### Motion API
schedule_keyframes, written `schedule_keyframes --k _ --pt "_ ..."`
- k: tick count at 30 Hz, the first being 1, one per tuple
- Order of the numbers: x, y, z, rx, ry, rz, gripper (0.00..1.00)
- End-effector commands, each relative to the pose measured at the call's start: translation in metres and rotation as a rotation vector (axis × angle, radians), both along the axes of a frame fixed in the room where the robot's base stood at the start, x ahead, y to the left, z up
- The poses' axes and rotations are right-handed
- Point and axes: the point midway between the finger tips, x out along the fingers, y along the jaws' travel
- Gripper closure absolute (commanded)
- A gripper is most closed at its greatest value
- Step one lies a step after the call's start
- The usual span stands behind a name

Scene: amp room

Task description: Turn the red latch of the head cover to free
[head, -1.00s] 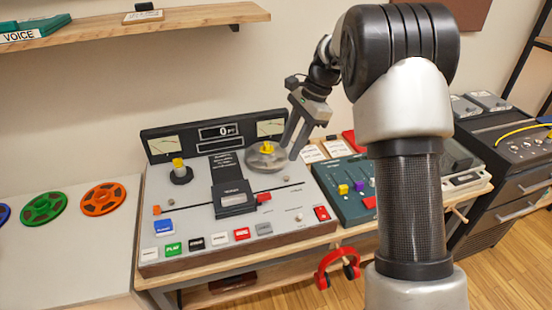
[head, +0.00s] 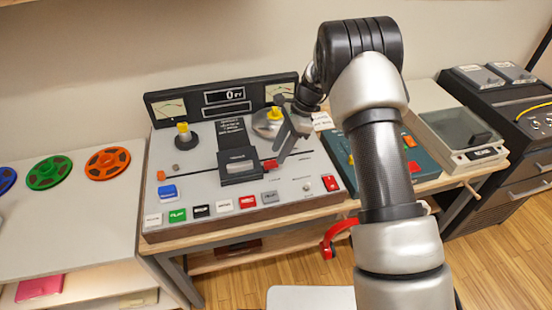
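The reel tape deck (head: 205,205) stands on the bench with its black head cover (head: 238,168) at the middle. The small red latch (head: 270,164) is at the right side of the head cover. My gripper (head: 281,157) points down just right of the latch, fingertips close to it. I cannot tell whether they touch it, and the gap between the fingers is not clear. The gripper partly covers the silver disc (head: 264,127) with a yellow knob.
A row of coloured buttons (head: 202,211) runs along the deck's front. A red switch (head: 330,183) is at its right. A teal mixer (head: 418,155) stands right of the deck, partly behind my arm. Green (head: 48,172) and orange (head: 107,161) reels lie at left.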

Motion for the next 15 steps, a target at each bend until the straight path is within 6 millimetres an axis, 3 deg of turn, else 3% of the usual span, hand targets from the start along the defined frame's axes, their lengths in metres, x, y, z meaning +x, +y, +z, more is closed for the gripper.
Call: schedule_keyframes --k 6,15 --pt "-0.003 0.011 -0.028 -0.001 -0.001 0.001 0.66" --pt "-0.004 0.014 -0.036 -0.001 -0.001 0.0 0.66"
